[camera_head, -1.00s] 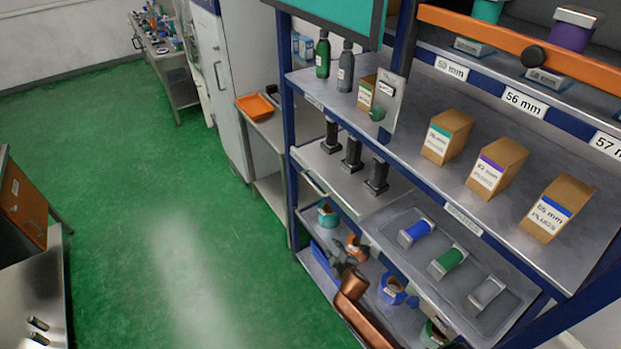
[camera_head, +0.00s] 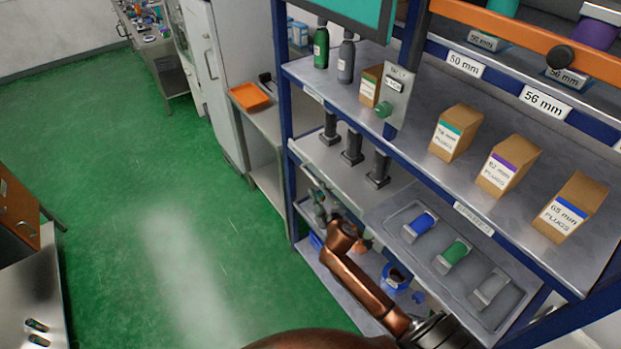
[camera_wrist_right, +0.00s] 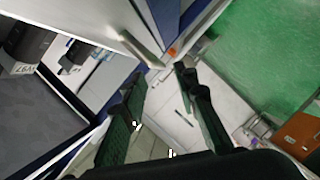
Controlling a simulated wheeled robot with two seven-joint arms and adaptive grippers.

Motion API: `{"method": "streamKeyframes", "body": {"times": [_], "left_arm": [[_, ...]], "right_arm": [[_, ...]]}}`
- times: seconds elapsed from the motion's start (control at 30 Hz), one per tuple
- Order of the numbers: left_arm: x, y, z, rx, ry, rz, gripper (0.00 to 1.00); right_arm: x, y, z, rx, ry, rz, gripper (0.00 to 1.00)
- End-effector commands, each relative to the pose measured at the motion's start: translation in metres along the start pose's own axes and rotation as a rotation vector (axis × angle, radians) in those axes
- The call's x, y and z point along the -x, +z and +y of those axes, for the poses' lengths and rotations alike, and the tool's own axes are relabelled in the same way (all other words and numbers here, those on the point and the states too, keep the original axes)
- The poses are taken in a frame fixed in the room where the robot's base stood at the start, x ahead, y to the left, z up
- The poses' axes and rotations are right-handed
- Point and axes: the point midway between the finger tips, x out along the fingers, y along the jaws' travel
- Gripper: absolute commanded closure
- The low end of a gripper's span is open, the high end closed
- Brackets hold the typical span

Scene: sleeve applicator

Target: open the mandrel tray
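The mandrel tray (camera_head: 333,160) is a grey metal shelf-like tray on the blue-framed rack, with three black mandrels (camera_head: 352,150) standing on it. A pale bar handle (camera_head: 313,178) sits at its front left edge; a pale bar, likely this handle, also shows in the right wrist view (camera_wrist_right: 141,47). My right gripper (camera_head: 320,207) is just below and in front of the handle. In the right wrist view its two dark fingers (camera_wrist_right: 160,80) are apart with nothing between them, and the bar lies beyond the tips. My left gripper is not in view.
Right of the tray, a grey tray (camera_head: 377,222) holds blue, green and grey cylinders. Plug boxes (camera_head: 508,166) and bottles (camera_head: 321,47) stand on the shelf above. Tape-like rolls (camera_head: 394,277) lie below. An orange bin (camera_head: 249,96) sits on a side bench.

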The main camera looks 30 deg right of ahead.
Motion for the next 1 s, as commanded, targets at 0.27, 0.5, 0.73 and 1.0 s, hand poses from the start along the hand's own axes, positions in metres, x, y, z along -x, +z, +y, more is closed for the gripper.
{"method": "streamKeyframes", "body": {"times": [0.27,0.5,0.73,1.0], "left_arm": [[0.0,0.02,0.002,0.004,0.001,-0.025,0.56],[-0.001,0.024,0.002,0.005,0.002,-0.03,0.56],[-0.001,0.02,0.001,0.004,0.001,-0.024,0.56],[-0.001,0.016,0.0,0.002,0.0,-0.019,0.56]], "right_arm": [[-0.044,0.002,0.001,0.0,0.002,-0.003,0.73],[-0.063,0.0,0.001,0.0,0.001,0.0,0.73],[-0.065,-0.001,0.0,0.0,-0.001,0.001,0.73],[-0.064,-0.001,0.0,0.0,-0.001,0.001,0.89]]}}
